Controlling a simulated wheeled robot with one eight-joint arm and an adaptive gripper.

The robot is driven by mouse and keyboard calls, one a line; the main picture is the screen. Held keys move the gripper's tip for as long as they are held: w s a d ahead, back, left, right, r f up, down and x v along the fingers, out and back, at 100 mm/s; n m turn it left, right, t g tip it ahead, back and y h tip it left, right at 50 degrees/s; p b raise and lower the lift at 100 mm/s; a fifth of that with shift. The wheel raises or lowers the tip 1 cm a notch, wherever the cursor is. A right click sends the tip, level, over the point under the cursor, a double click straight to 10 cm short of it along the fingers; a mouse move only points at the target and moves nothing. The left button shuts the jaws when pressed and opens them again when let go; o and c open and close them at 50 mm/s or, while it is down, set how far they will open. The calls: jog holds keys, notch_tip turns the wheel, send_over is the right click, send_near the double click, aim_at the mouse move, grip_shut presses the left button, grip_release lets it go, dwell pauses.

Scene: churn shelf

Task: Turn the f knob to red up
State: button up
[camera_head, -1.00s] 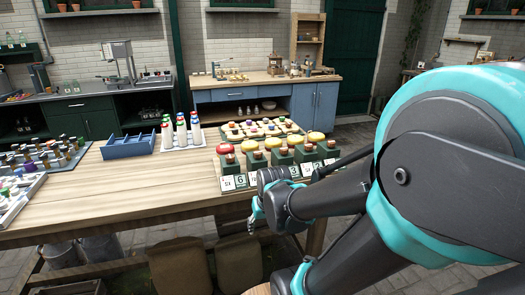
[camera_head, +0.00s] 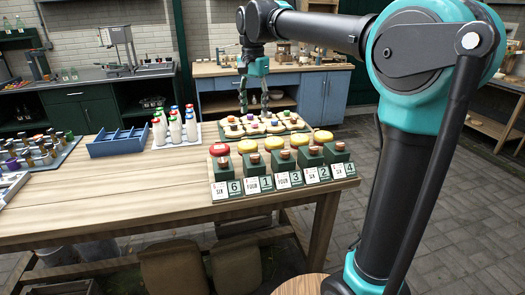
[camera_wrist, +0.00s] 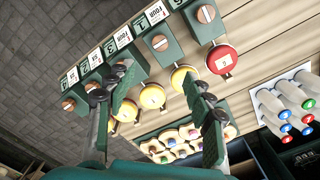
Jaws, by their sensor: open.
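A tray (camera_head: 296,125) near the table's back edge bears several pale round pieces with coloured tops; it also shows in the wrist view (camera_wrist: 146,144). In front of it stands a row of green blocks (camera_head: 312,158) with copper-coloured slotted knobs (camera_wrist: 160,43), number cards and red or yellow discs. I cannot read a letter f on anything, so I cannot tell which knob it is. My gripper (camera_head: 254,108) points down, open and empty, above the tray region, apart from everything. In the wrist view its fingers (camera_wrist: 160,80) are spread wide and partly cover the blocks and discs.
A rack of white bottles with coloured caps (camera_head: 176,124) and a blue divided box (camera_head: 118,142) stand left of the tray. Trays of small bottles (camera_head: 35,152) lie farther left. The table's front middle (camera_head: 130,200) is bare. A workbench with blue cabinets (camera_head: 318,95) stands behind.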

aim_at(255, 156)
notch_tip(255, 156, down, 17)
jog(key=shift+r, duration=0.2)
jog(key=shift+c, duration=0.2)
jog(key=c, duration=1.1)
